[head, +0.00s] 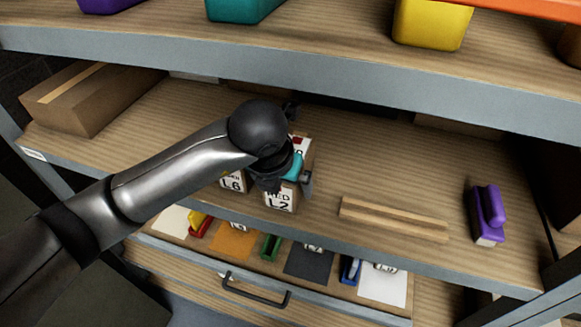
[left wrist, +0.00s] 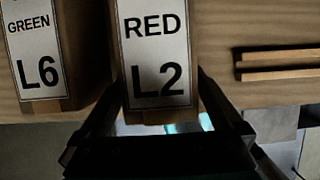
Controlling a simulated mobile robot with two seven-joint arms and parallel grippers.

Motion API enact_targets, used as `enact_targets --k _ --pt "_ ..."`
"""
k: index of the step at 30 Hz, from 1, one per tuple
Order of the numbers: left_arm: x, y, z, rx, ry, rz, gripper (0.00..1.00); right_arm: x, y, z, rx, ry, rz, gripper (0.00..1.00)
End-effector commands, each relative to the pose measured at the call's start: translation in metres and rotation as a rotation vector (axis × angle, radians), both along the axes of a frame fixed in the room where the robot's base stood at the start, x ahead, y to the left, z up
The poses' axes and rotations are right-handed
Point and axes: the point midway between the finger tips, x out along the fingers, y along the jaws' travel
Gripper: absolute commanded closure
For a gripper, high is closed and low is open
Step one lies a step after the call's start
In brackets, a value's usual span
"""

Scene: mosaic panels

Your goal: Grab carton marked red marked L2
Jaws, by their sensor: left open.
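The carton marked RED L2 (head: 279,200) stands on the middle shelf, with a white label on its front. In the left wrist view the RED L2 carton (left wrist: 156,52) fills the upper middle, its label upright and readable. My left gripper (head: 286,181) is at this carton, partly covering it in the head view. In the left wrist view its dark open fingers (left wrist: 160,112) stand on either side of the carton's lower part. I cannot tell whether they touch it. My right gripper is not in view.
A carton marked GREEN L6 (left wrist: 34,52) stands close on the left, also in the head view (head: 231,183). Right of L2 lie wooden strips (head: 393,218) and a purple-handled tool (head: 487,214). A brown box (head: 88,97) is at the left; an open drawer (head: 255,290) lies below.

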Motion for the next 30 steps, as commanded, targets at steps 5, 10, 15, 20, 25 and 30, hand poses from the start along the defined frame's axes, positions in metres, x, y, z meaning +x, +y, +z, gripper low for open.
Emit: enact_targets --k 5,10,15,20,25,30 --pt "0.01 -0.004 0.001 -0.002 -0.001 0.001 0.0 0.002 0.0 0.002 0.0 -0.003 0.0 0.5" --pt "0.03 -0.01 0.001 -0.002 0.0 0.002 0.0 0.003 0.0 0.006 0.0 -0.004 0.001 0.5" --pt "0.046 -0.015 0.001 -0.002 -0.001 0.001 0.0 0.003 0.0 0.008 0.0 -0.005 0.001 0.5" --pt "0.05 -0.017 -0.009 -0.002 0.002 0.0 0.0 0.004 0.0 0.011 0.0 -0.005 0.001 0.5" --pt "0.05 -0.017 -0.011 -0.001 0.0 0.0 0.0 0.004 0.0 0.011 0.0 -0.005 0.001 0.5" --pt "0.05 -0.017 -0.011 -0.001 0.0 0.0 0.09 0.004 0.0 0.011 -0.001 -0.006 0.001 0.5"
